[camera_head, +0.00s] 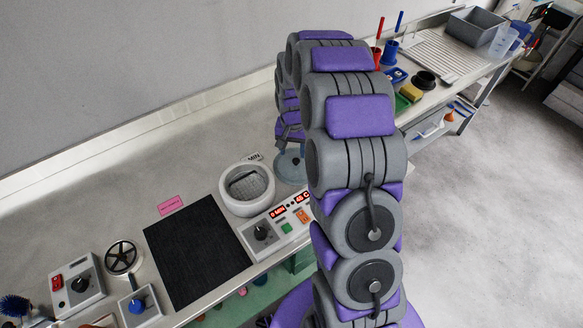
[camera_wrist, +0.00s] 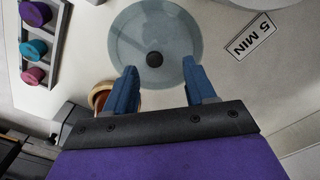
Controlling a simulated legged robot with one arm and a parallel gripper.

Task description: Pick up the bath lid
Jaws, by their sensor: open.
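The bath lid (camera_wrist: 178,30) is a round, translucent grey-blue disc with a black knob (camera_wrist: 154,59) at its middle, lying on the bench. It also shows partly behind my arm in the head view (camera_head: 288,172), just right of the round white bath (camera_head: 227,196). My gripper (camera_wrist: 160,68) is open, with its two blue fingers apart. In the wrist view the fingertips reach over the near part of the lid, and the knob appears between and slightly beyond them. I see no contact with the knob. The height of the fingers above it is hard to judge.
A "5 MIN" label (camera_wrist: 250,36) lies beside the lid. A rack with coloured caps (camera_wrist: 34,48) and a small brown round container (camera_wrist: 101,96) are nearby. A control box with red displays (camera_head: 284,222) and a black mat (camera_head: 197,252) sit on the bench.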

